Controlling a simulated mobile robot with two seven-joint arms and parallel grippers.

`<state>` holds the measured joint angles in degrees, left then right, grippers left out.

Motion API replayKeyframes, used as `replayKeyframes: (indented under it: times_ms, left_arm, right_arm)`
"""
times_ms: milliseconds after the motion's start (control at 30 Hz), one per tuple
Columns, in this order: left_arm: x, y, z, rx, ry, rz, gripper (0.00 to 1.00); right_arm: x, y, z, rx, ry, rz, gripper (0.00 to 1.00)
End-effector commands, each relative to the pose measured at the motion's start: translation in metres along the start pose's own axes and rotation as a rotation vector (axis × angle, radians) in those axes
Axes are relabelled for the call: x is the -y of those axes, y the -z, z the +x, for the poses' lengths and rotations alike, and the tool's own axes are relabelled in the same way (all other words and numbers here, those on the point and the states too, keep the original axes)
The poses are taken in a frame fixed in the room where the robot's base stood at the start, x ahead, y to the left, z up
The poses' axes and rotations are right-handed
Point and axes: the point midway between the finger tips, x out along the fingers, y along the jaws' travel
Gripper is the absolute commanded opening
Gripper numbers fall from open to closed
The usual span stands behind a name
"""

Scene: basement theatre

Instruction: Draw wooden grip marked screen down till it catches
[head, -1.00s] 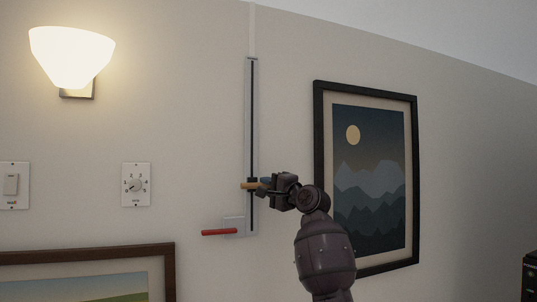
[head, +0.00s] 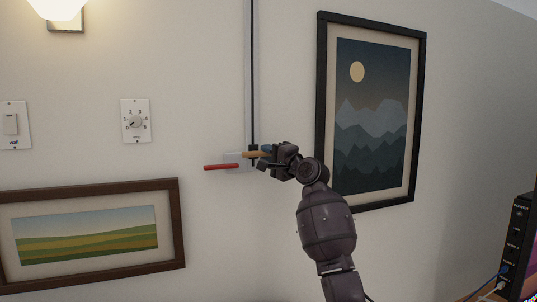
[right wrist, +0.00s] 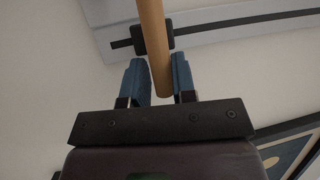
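The wooden grip (head: 255,154) is a tan bar sticking out from a black slider (head: 253,149) in a vertical wall track (head: 249,70). It is now low on the track, just above and right of the red lever (head: 221,167). My right gripper (head: 266,152) reaches it from the right. The black slider (right wrist: 153,40) sits on the dark slot there. No marked label on the grip is readable. My left gripper is not in view.
A mountain picture (head: 370,110) hangs close to the right of my arm. A landscape picture (head: 90,232) hangs lower left. A dial plate (head: 135,120) and a switch plate (head: 12,125) are on the wall at left. A black device (head: 518,245) stands at the lower right.

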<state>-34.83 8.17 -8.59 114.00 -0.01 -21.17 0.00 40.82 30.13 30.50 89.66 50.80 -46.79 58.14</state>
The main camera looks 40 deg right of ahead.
Motion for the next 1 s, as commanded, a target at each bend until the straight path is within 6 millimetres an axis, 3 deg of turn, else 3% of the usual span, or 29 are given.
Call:
replayKeyframes:
  times_ms: [33,100,833,1000]
  left_arm:
    - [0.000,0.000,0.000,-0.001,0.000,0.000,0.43]
    - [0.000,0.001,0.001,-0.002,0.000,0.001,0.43]
    - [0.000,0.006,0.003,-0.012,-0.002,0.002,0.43]
    - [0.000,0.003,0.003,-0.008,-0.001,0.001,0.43]
  right_arm:
    - [-0.001,0.000,0.000,0.000,-0.001,0.001,0.33]
    - [0.000,0.000,0.000,0.000,0.000,0.000,0.43]
    - [-0.003,0.001,0.000,-0.002,-0.004,0.001,0.43]
    - [-0.003,0.001,-0.010,-0.002,-0.004,-0.001,0.43]
